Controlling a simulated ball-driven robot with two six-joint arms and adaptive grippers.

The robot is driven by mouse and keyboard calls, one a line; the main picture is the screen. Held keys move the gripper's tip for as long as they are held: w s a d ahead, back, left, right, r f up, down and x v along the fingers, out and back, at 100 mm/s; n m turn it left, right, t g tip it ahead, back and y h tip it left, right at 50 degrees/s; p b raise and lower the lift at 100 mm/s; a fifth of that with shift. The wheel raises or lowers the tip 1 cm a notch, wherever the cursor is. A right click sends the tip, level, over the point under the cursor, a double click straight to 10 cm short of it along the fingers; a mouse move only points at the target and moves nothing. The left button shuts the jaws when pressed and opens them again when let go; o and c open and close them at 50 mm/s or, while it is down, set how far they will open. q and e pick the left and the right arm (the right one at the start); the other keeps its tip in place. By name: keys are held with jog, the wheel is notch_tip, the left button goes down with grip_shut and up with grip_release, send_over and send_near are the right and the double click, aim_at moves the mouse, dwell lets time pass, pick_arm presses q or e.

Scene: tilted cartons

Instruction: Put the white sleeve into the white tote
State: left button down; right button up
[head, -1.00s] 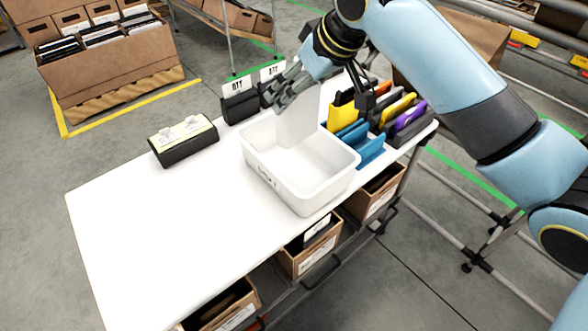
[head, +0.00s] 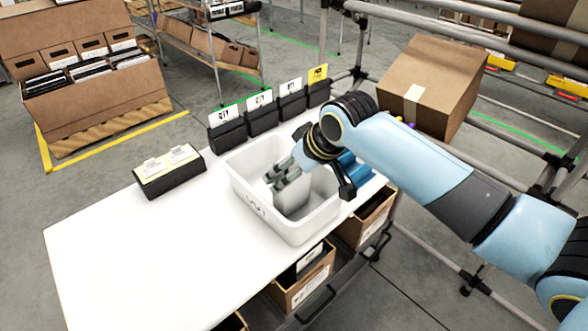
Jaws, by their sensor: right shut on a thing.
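The white tote (head: 262,210) stands on the white table, open at the top. The sleeve hangs below the fingers, inside the tote's walls. The fingers and the front wall hide part of it, and I cannot tell whether its lower edge touches the floor of the tote. My left gripper is not in view.
A black holder with cards (head: 170,171) lies left of the tote. Several black card stands (head: 263,117) line the back edge. Blue sleeves (head: 356,170) stand right of the tote, partly behind my arm. A tilted carton (head: 428,85) is behind. The table's left front (head: 150,250) is clear.

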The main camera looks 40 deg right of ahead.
jog(key=o, duration=1.2)
jog(key=p+v, duration=0.2)
jog(key=v, duration=1)
